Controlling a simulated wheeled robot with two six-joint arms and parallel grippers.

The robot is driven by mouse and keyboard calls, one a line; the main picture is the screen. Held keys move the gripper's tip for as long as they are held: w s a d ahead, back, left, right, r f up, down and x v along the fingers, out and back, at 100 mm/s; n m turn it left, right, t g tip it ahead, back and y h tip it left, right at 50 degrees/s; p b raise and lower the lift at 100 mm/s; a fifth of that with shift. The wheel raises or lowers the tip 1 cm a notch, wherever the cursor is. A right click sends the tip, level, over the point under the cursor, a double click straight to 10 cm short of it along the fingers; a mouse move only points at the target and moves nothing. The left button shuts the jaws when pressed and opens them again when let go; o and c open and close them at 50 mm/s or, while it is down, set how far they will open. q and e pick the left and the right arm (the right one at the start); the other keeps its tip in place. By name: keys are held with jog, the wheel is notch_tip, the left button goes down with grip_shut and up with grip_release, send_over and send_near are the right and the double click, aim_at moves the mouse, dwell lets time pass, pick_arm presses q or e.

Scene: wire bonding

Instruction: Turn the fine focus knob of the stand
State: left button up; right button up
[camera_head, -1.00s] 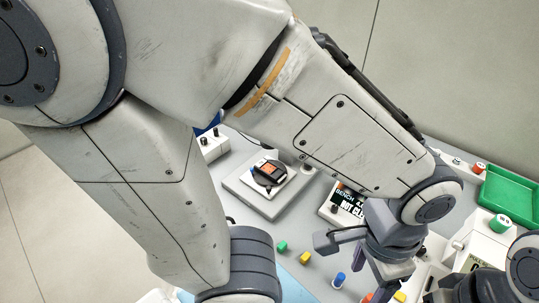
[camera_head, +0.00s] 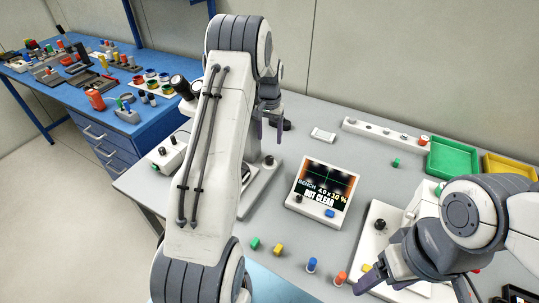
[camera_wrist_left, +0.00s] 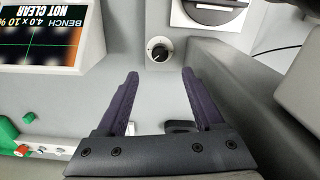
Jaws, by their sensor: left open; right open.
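The stand is mostly hidden behind my left arm in the head view; part of its pale base (camera_head: 262,178) shows to the right of the arm. A small black knob (camera_head: 269,160) sits at the base's edge. In the left wrist view a black knob with a white mark (camera_wrist_left: 158,50), apparently the same one, lies ahead of the fingertips, between their lines and untouched. My left gripper (camera_head: 268,140) is open and empty, pointing down behind the knob; both fingers show in the wrist view (camera_wrist_left: 158,72). My right gripper (camera_head: 372,280) is open at the lower right, away from the stand.
A display reading "NOT CLEAR" (camera_head: 324,190) stands right of the stand. Several small coloured pegs, including a green one (camera_head: 255,243), lie in front. A green tray (camera_head: 453,157) and yellow tray (camera_head: 508,167) are at the right. A blue bench (camera_head: 150,124) stands left.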

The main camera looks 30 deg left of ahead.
aim_at(269, 158)
pick_arm(q)
notch_tip(269, 158, down, 10)
jog(key=shift+f+p, duration=0.1)
jog(key=shift+p, duration=1.05)
jog(key=shift+c, duration=0.3)
grip_shut()
jog(key=shift+n, duration=0.3)
